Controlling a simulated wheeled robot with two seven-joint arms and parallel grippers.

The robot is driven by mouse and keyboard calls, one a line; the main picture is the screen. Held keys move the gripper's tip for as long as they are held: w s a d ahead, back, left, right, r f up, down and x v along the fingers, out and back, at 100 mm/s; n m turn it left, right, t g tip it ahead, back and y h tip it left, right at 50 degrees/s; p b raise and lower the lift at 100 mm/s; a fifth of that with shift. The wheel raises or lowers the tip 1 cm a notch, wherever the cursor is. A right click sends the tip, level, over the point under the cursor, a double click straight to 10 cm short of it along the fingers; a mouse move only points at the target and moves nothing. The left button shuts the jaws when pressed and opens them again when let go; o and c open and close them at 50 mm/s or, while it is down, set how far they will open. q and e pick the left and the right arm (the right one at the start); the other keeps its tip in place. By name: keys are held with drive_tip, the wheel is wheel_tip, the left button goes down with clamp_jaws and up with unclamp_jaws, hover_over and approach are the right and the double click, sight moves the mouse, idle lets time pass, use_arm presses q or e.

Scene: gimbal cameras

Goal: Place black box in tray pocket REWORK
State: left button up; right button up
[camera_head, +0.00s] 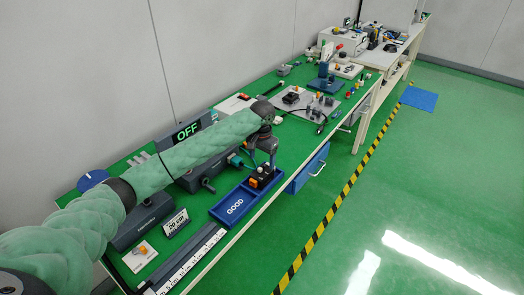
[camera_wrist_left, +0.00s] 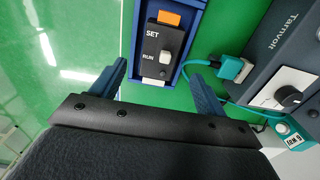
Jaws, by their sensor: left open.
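The black box (camera_wrist_left: 158,50) has an orange part at one end, a white switch and the words SET and RUN. It lies inside one pocket of the blue tray (camera_wrist_left: 196,28). In the head view the black box (camera_head: 262,177) is in the far pocket of the blue tray (camera_head: 219,215); the near pocket reads GOOD and looks empty. No REWORK lettering is readable. My left gripper (camera_wrist_left: 157,70) is open, its fingers apart on either side of the box's near end. In the head view my left gripper (camera_head: 263,160) is just above the far pocket. My right gripper is out of view.
A grey device with a knob (camera_wrist_left: 289,95) and a teal plug (camera_wrist_left: 234,68) with its cable are close to the right finger. An OFF display (camera_head: 188,131) stands behind my arm. A ruler (camera_head: 192,262) lies left of the tray. A blue drawer (camera_head: 309,169) sticks out below the table edge.

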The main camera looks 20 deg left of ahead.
use_arm(q)
wheel_tip(320, 180, up, 6)
drive_tip(key=shift+f+b, duration=0.25)
drive_tip(key=shift+b, duration=0.4)
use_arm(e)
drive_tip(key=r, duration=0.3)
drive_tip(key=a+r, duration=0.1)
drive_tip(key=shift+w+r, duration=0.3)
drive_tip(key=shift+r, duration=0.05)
